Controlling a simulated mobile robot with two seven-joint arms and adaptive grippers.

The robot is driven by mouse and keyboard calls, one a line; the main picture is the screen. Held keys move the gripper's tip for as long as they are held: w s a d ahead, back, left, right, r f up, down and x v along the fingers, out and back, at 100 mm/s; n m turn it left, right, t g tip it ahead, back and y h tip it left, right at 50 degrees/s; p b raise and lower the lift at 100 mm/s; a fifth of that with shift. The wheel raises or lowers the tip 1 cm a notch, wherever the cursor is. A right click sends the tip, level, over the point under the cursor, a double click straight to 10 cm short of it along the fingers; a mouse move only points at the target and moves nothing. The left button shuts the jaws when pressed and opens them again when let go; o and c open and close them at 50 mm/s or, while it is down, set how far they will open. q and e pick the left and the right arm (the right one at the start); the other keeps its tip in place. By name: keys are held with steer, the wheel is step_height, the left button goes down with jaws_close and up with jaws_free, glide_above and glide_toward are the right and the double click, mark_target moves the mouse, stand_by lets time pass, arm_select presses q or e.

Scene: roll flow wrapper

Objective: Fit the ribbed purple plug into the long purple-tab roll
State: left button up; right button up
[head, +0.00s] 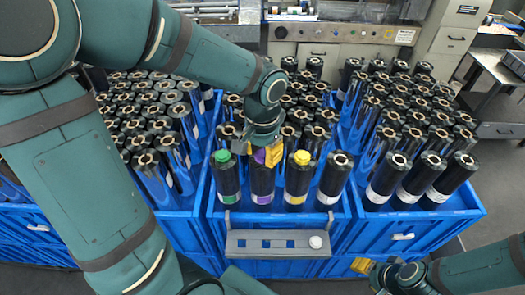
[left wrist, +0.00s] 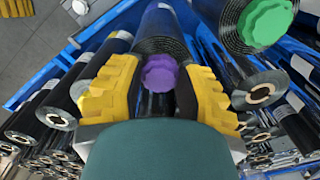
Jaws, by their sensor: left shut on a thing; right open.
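The purple plug (left wrist: 160,73) is between the yellow fingers of my left gripper (left wrist: 158,88), which is shut on it. In the head view the purple plug (head: 260,157) shows beside the yellow fingers of my left gripper (head: 266,152). The long roll with the purple tab (head: 262,199) stands upright in the front row, directly below. In the left wrist view the plug overlaps the dark roll's end (left wrist: 158,46); I cannot tell how far it sits in the core. My right gripper (head: 378,272) is open and empty at the lower right.
Neighbouring rolls carry a green plug (head: 222,156) and a yellow plug (head: 301,157). An open-cored roll (head: 340,160) stands at the right. Blue crates (head: 430,222) hold many close-packed rolls. A grey shelf (head: 255,246) in front bears a white plug (head: 315,242).

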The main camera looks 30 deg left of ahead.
mark_target(263, 153)
arm_select(q)
steer(key=shift+f, duration=0.2)
steer(key=o, duration=0.5)
steer(key=shift+o, duration=0.2)
steer(key=shift+r+p, duration=2)
steer(key=shift+r, duration=3.5)
steer(key=shift+f, duration=0.1)
